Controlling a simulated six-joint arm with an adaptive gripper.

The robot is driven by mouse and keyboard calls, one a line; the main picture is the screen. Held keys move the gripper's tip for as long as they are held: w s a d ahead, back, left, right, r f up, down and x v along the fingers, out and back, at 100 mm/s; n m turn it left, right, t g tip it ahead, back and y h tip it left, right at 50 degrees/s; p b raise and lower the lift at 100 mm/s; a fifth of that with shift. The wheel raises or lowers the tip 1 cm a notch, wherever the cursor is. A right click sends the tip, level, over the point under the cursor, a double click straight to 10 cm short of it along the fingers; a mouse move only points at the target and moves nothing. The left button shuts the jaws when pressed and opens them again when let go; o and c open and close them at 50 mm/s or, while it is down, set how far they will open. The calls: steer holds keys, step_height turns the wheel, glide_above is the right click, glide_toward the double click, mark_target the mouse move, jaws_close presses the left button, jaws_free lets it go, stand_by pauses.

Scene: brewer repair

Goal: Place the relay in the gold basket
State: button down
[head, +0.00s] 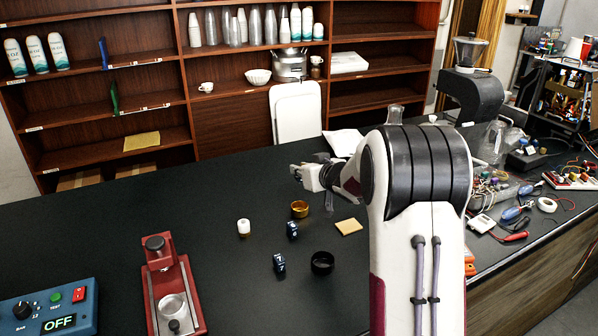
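Two small dark-blue blocks with light markings look like relays: one block (292,230) stands just in front of the gold basket, and the other block (279,263) stands nearer the camera. I cannot tell which is the task's relay. Both are on the counter, outside the basket.
A black ring-shaped basket (322,263), a white cylinder (243,227) and a tan pad (348,226) lie near the blocks. A red brewer (173,290) and a blue control box (48,310) reading OFF stand at left. Clutter fills the right counter.

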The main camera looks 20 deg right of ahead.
steer(key=shift+f, duration=0.2)
steer(key=shift+f, duration=4.7)
steer(key=c, duration=1.9)
jaws_free()
steer(key=shift+r, duration=3.5)
